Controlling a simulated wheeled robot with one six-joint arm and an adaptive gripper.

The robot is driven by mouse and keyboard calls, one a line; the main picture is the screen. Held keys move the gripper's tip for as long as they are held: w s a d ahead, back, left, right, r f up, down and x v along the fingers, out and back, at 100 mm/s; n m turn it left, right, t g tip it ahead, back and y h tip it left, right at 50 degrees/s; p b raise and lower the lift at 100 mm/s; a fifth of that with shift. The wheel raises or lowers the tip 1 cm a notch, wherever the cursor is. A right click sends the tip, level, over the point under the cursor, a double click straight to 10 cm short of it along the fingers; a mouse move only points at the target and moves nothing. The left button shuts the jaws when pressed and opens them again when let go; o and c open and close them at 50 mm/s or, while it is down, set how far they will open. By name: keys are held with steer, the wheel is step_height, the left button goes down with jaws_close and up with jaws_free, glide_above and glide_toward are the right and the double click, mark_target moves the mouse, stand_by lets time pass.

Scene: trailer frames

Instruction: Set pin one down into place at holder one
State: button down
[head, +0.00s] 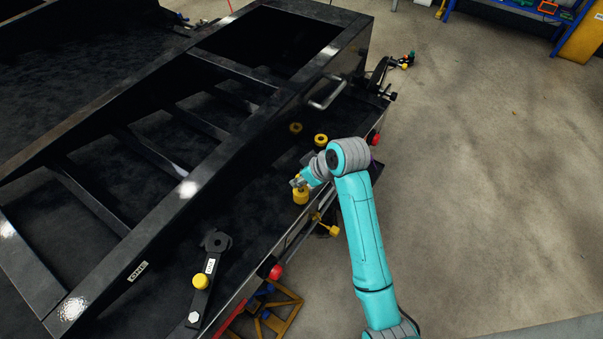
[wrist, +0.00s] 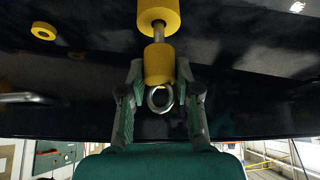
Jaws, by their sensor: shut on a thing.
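A yellow pin (head: 301,196) is gripped by my gripper (head: 299,181) above the dark side deck of the trailer frame. In the wrist view the pin (wrist: 158,63) shows two yellow cylinders joined by a metal shaft, with a metal ring at its near end. My gripper (wrist: 160,72) has its fingers on both sides of the nearer cylinder. A sign reading ONE (head: 138,271) is on the frame's beam at lower left. I cannot tell for sure which part is holder one. Whether the pin's far end touches anything is unclear.
A black lever (head: 208,270) with a yellow knob lies on the deck at lower left. A metal handle (head: 326,93) sticks out from the frame. Open floor (head: 480,180) is at right.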

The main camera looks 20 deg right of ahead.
steer(key=shift+f, duration=1.2)
steer(key=c, duration=0.7)
jaws_free()
steer(key=v, duration=1.2)
